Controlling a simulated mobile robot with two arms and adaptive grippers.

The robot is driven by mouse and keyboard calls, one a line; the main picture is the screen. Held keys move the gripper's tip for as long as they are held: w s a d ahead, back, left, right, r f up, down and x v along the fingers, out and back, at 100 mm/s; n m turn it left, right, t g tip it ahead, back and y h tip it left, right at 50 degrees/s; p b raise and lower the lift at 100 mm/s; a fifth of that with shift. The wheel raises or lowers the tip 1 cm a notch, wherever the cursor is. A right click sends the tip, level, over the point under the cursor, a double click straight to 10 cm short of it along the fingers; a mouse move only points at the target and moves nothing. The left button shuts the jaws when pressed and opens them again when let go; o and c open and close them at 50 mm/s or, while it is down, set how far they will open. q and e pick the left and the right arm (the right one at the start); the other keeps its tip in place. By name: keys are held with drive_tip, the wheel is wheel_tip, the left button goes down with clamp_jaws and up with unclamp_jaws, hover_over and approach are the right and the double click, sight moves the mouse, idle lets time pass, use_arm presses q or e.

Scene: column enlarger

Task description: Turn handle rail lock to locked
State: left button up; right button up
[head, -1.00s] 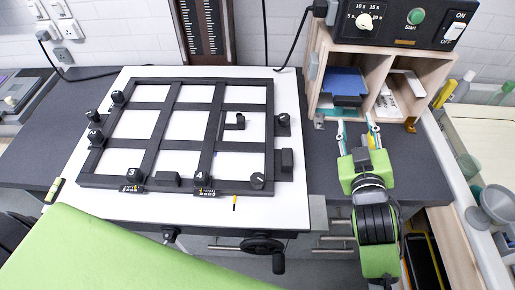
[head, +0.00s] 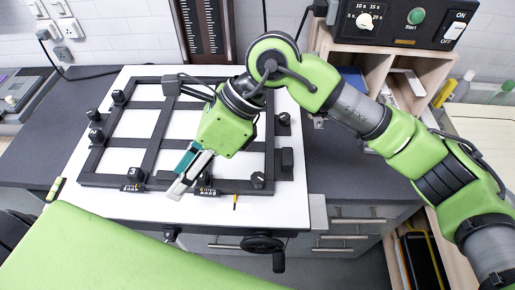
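A black easel frame (head: 105,182) with crossing bars lies on the white baseboard (head: 75,170). Several black knobs sit on it, including a numbered one (head: 135,174) at the front left and a round one (head: 258,180) at the front right. None is clearly marked as the rail lock, and I cannot tell its setting. My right gripper (head: 184,176) reaches over the front middle of the frame, fingers pointing down and left. It partly hides the numbered knob there; contact and finger gap cannot be told. My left gripper is out of view.
A black hand crank (head: 263,245) and a small dark knob (head: 170,235) are under the board's front edge. A wooden cubby (head: 375,62) stands at the back right, with a timer box (head: 390,20) on top.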

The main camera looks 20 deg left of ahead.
drive_tip(key=w+d+f+t+h, duration=0.2)
drive_tip(key=w+d+h, duration=0.1)
drive_tip(key=w+d, duration=0.1)
drive_tip(key=t+h, duration=0.3)
hover_over(258, 177)
drive_tip(key=shift+f, duration=0.35)
drive_tip(key=shift+f+b, duration=0.6)
drive_tip(key=shift+f, duration=3.15)
drive_tip(key=shift+f+b, duration=0.15)
drive_tip(key=shift+b, duration=0.7)
drive_tip(key=c, duration=0.8)
